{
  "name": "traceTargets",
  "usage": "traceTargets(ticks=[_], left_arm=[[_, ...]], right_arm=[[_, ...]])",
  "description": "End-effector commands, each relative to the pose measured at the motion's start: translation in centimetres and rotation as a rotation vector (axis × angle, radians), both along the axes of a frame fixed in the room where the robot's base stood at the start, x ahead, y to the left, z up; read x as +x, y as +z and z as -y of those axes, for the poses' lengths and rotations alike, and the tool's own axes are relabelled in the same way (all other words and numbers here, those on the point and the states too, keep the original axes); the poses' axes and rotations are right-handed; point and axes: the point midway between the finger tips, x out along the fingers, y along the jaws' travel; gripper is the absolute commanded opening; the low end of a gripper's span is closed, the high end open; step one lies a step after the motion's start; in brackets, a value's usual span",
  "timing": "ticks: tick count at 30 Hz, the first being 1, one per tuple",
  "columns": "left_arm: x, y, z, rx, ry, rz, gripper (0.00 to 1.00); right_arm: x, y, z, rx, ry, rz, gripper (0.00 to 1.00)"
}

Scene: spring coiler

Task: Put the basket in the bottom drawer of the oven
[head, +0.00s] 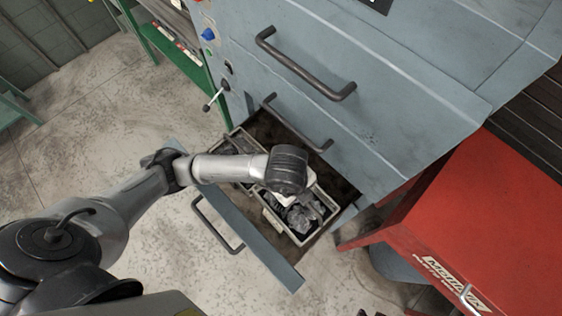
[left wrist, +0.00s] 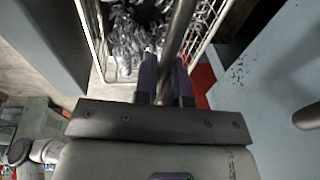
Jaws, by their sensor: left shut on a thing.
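The basket (head: 312,226) is a pale, open wire container filled with grey metal parts. It stands inside the pulled-out bottom drawer (head: 262,254) of the blue-grey oven (head: 400,100). My left gripper reaches down over the basket; in the head view my wrist hides the fingers and the basket's middle. In the left wrist view, my left gripper (left wrist: 166,80) is shut on a thin metal bar, which looks like the basket's handle, and the basket (left wrist: 222,22) shows beyond it. Whether the basket rests on the drawer floor is hidden. My right gripper is not in view.
Another pale container edge (head: 229,138) shows in the drawer's far left part. Dark oven handles (head: 300,66) stick out above the drawer. A red cabinet (head: 455,235) stands close on the right. A green shelf (head: 165,48) is behind left. The floor at left is clear.

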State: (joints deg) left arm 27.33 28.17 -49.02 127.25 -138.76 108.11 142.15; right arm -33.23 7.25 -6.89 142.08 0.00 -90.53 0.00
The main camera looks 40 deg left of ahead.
Motion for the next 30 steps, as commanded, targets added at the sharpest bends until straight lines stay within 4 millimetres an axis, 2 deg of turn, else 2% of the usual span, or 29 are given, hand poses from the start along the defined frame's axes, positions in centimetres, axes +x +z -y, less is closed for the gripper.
traceTargets(ticks=[9,17,24,30], left_arm=[[0.1,-4.5,-0.7,0.001,0.060,0.001,0.00],[0.1,-6.1,-0.6,0.001,0.057,0.002,0.00],[0.1,-9.3,-0.7,0.001,0.055,0.001,0.00],[0.1,-10.5,-0.7,0.001,0.055,0.003,0.00]], right_arm=[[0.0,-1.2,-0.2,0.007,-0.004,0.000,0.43],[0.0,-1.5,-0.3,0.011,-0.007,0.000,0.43],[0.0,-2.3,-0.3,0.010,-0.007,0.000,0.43],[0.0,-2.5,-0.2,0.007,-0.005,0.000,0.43]])
